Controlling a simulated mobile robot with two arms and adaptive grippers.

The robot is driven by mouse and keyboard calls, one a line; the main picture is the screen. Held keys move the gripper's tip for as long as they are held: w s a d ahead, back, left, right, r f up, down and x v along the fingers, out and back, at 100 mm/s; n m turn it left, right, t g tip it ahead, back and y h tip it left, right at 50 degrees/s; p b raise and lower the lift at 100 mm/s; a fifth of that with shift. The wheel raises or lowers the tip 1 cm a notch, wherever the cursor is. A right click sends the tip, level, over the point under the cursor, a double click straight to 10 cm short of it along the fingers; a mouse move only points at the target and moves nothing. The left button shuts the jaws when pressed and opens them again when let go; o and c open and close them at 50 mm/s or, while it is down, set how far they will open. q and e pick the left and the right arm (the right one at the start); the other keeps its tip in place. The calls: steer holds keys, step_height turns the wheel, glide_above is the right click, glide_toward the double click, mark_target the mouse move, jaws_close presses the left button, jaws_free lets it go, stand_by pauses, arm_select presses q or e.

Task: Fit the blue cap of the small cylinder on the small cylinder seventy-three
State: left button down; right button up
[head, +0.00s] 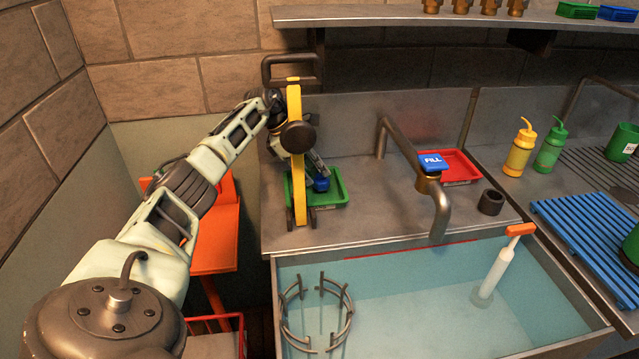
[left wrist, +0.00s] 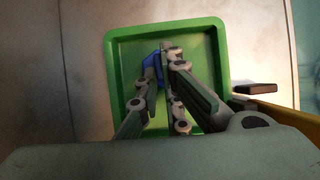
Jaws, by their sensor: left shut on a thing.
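The blue cap (head: 321,184) is between the fingers of my left gripper (head: 319,175), at the green tray (head: 337,172) on the metal counter. In the left wrist view, the left gripper (left wrist: 157,72) is shut on the blue cap (left wrist: 151,66), which is partly hidden by the fingers. The green tray (left wrist: 117,60) lies behind it in that view; I cannot tell whether the cap touches its floor. I cannot make out a cylinder marked seventy-three. My right gripper is not in view.
A yellow upright frame (head: 296,190) stands close beside my left arm. A tap (head: 441,208) reaches over the water basin (head: 420,290), which holds a metal ring rack (head: 345,295) and a white tube with an orange top (head: 495,270). A red tray (head: 460,166) lies behind.

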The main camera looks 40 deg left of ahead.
mark_target(314, 180)
arm_select(q)
steer(key=shift+r+p, duration=1)
steer(key=shift+r, duration=0.7)
